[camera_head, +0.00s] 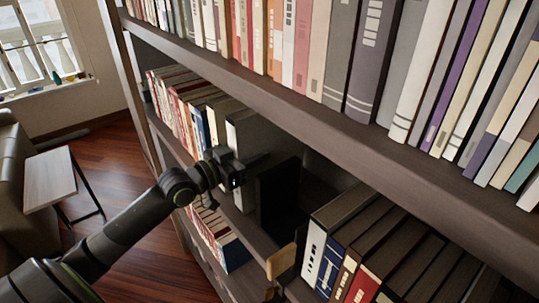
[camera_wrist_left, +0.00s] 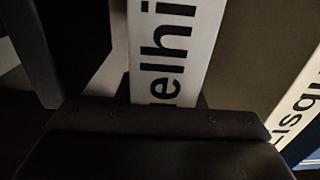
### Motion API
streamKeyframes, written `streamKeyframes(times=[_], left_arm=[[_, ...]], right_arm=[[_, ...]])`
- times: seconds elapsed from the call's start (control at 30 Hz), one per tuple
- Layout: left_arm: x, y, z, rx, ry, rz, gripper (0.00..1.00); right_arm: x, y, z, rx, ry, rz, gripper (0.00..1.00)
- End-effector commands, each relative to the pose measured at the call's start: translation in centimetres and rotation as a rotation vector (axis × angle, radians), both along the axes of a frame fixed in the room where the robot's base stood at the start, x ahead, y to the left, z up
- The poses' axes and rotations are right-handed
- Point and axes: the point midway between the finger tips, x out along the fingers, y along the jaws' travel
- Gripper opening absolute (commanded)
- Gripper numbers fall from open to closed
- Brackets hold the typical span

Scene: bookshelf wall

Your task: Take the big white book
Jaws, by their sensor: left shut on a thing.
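The big white book (camera_head: 233,136) stands upright on the middle shelf, at the right end of a row of books. My left gripper (camera_head: 238,172) is at its spine and shut on it, covering the spine's middle. In the left wrist view the white spine (camera_wrist_left: 177,50) fills the top middle, with large black letters reading "elhi". The dark gripper body in front hides the lower spine. The fingertips' exact contact is too dark to make out. My right gripper is in neither view.
A black upright panel or book (camera_head: 279,198) stands to the right of the white book, with a dark gap between. Further right is another row of books (camera_head: 345,262). The shelf board above (camera_head: 300,108) overhangs the arm. A small table (camera_head: 50,178) stands left.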

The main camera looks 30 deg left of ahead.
Motion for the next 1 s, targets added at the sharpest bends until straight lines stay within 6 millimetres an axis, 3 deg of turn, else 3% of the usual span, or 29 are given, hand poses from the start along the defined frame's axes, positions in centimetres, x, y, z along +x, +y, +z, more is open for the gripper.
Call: streamKeyframes(times=[0.03,0.17,1.0], left_arm=[[-0.01,0.01,-0.01,0.0,0.0,0.0,0.15],[-0.01,0.01,-0.02,0.0,0.0,0.0,0.0],[-0.01,0.02,-0.03,0.0,0.001,0.0,0.0]], right_arm=[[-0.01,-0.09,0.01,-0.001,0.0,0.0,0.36],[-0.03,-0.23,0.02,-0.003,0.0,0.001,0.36],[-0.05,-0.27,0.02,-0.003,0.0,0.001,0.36]])
